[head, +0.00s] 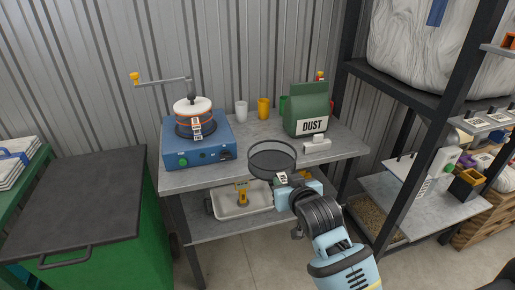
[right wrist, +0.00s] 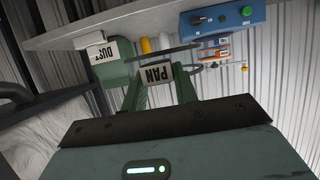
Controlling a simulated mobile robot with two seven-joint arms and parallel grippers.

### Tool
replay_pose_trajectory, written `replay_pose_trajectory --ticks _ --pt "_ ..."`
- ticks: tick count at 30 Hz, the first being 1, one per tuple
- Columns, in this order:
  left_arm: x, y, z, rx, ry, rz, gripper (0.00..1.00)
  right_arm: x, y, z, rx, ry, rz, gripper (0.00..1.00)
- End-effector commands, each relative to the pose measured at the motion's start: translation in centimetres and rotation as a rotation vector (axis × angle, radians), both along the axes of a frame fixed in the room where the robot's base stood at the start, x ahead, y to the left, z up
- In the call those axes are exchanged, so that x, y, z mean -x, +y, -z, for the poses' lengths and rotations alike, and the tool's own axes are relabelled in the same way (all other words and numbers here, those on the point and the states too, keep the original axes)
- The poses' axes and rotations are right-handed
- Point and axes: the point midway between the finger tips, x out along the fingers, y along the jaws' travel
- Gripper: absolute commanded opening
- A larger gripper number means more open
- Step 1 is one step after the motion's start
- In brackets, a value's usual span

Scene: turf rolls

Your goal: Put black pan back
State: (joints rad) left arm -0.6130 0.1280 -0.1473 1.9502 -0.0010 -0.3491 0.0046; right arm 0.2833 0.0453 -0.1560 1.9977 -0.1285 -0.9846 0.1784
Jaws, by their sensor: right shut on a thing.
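The black pan (head: 272,160) is a dark, round, shallow dish with a white label. My right gripper (head: 285,181) is shut on the pan's label side and holds it up by the table's front edge. In the right wrist view the label (right wrist: 157,75) reads PAN upside down between the fingers (right wrist: 159,92), and the pan's rim (right wrist: 190,67) shows beyond. A blue machine (head: 183,157) stands on the table's left part with a clamped, white-lidded stack (head: 192,107) on it. My left gripper is not in view.
The grey table (head: 240,152) also holds white (head: 241,111) and yellow (head: 263,108) cups, a green DUST bag (head: 306,105) and a small white scale-like device (head: 316,146). A tray (head: 230,209) sits on the lower shelf. A green bin (head: 85,200) is left, a black rack right.

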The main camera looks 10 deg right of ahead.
Motion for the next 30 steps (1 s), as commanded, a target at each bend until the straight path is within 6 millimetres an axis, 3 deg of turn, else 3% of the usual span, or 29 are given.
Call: replay_pose_trajectory --ticks 1,6,12,18,30 --pt "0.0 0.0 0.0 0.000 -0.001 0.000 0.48 -1.7 0.1 0.7 0.000 -0.001 -0.002 0.00" --pt "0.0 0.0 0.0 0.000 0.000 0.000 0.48 -6.3 0.5 3.2 -0.002 -0.002 -0.013 0.00" --pt "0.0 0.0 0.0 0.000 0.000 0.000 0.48 -10.1 1.0 5.6 -0.007 -0.004 -0.026 0.00" --pt "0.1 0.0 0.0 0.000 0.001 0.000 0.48 -11.7 1.3 6.7 -0.010 -0.005 -0.034 0.00" --pt "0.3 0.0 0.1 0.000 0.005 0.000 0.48 -11.8 1.4 6.9 -0.011 -0.006 -0.033 0.00"
